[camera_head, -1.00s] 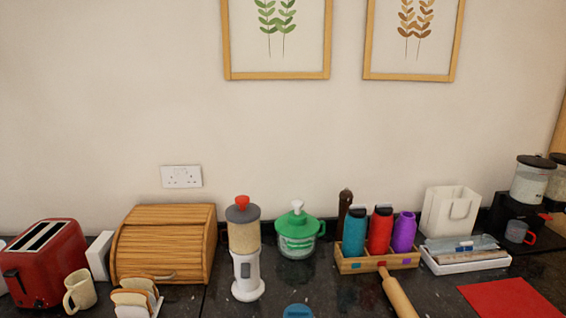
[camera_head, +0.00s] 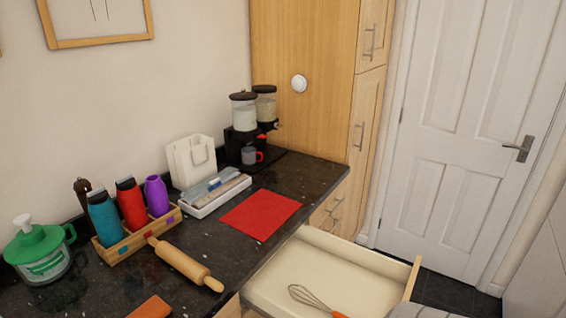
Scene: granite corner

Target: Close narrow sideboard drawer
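The drawer (camera_head: 335,262) is pulled out from under the dark countertop at the lower middle of the head view. Its inside is cream and its front panel (camera_head: 411,279) is seen edge-on in light wood. A whisk (camera_head: 312,298) with an orange handle lies inside it. The drawer's near part runs out of the picture, and a grey rounded shape at the bottom edge covers part of it. Neither of my grippers shows in the head view.
The countertop (camera_head: 225,254) holds a red mat (camera_head: 260,214), a rolling pin (camera_head: 184,263), a bottle crate (camera_head: 125,246) and a dispenser (camera_head: 243,142). Closed drawers (camera_head: 328,213) and a tall wooden cabinet (camera_head: 305,120) stand beyond. A white door (camera_head: 460,130) is at right, with dark floor before it.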

